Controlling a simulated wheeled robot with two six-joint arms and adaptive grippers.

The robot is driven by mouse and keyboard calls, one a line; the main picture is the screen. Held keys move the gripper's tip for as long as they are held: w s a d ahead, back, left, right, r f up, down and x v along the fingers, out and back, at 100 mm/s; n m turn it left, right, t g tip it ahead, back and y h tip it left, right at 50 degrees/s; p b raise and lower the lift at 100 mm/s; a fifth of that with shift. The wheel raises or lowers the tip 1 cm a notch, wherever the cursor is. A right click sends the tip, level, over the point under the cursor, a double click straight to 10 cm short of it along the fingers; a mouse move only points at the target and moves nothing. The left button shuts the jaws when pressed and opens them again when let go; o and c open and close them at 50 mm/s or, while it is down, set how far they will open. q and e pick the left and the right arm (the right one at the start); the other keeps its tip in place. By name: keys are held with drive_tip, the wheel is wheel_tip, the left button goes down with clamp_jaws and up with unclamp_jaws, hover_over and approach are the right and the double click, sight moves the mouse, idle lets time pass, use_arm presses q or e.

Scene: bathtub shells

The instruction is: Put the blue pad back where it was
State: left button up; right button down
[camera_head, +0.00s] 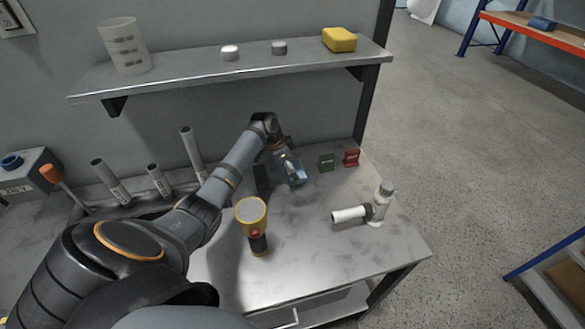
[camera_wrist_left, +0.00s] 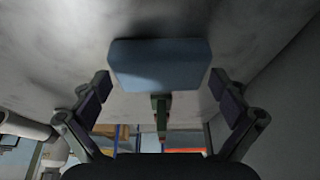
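The blue pad (camera_wrist_left: 160,63) is a flat block. In the left wrist view it lies across the space between the fingertips of my left gripper (camera_wrist_left: 161,75). The fingers stand wide apart, and their tips are close to its two ends. I cannot tell whether they press on it. In the head view my left gripper (camera_head: 291,167) is low over the back of the bench, with the pad (camera_head: 297,174) partly hidden by it. I cannot tell whether the pad touches the bench. My right gripper is not in view.
A green clamp (camera_head: 326,162) and a red clamp (camera_head: 351,158) stand right of my gripper. A yellow torch (camera_head: 251,215) and a white-ended fitting (camera_head: 350,214) are nearer. A wall shelf (camera_head: 185,77) above holds a yellow sponge (camera_head: 339,39). The bench's front right is clear.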

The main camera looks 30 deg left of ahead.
use_arm(q)
drive_tip(key=shift+r, duration=0.3)
drive_tip(key=b+v, duration=0.2)
drive_tip(key=v, duration=0.9)
drive_tip(key=shift+s+a+r, duration=0.15)
drive_tip(key=shift+a+r, duration=0.05)
drive_tip(key=shift+r, duration=0.15)
